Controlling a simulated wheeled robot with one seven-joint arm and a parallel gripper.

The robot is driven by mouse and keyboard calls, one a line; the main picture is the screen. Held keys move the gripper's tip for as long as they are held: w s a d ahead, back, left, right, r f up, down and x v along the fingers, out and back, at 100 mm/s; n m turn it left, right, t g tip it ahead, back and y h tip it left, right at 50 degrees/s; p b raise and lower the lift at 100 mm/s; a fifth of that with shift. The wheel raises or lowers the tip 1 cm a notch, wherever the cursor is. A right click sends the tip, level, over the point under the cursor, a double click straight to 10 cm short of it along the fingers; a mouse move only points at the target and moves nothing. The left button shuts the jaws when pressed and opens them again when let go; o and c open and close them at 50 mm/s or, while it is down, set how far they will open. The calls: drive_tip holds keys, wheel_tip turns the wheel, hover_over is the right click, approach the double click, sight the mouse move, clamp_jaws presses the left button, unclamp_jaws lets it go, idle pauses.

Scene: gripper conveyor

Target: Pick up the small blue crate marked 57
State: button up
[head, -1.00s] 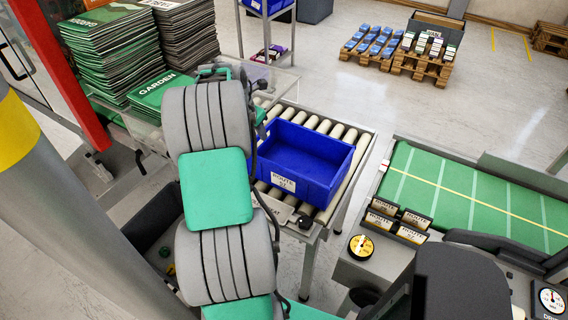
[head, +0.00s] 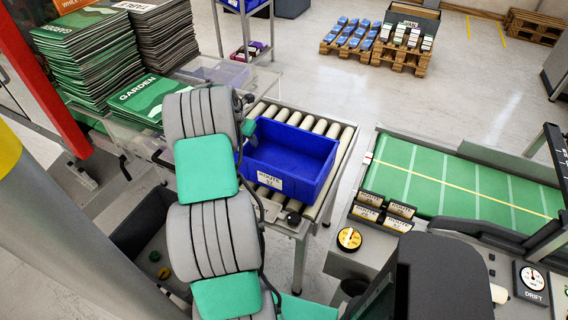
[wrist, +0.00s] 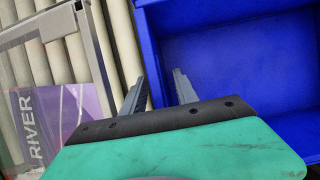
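The small blue crate (head: 315,150) is open-topped and looks empty. It sits upright on the roller conveyor, with a white label reading ROUTE and a small, blurred number on its near side. In the wrist view its inside (wrist: 235,60) fills the upper right. My gripper (wrist: 160,88) is open at the crate's left wall, one finger on the roller side and one over the inside. The wall appears to run between the fingers; I cannot tell whether they touch it. In the head view my arm hides part of the crate's left end.
Rollers (head: 320,124) show around the crate. A clear-sided table with stacked green GARDEN sheets (head: 147,95) stands to the left. A purple RIVER sheet (wrist: 60,120) lies beside the rollers. A green belt (head: 450,185) with small ROUTE cards (head: 370,199) is to the right.

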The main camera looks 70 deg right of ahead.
drive_tip(key=shift+f, duration=0.2)
drive_tip(key=shift+c, duration=0.2)
clamp_jaws()
idle(0.4)
drive_tip(key=shift+r, duration=0.1)
idle(0.9)
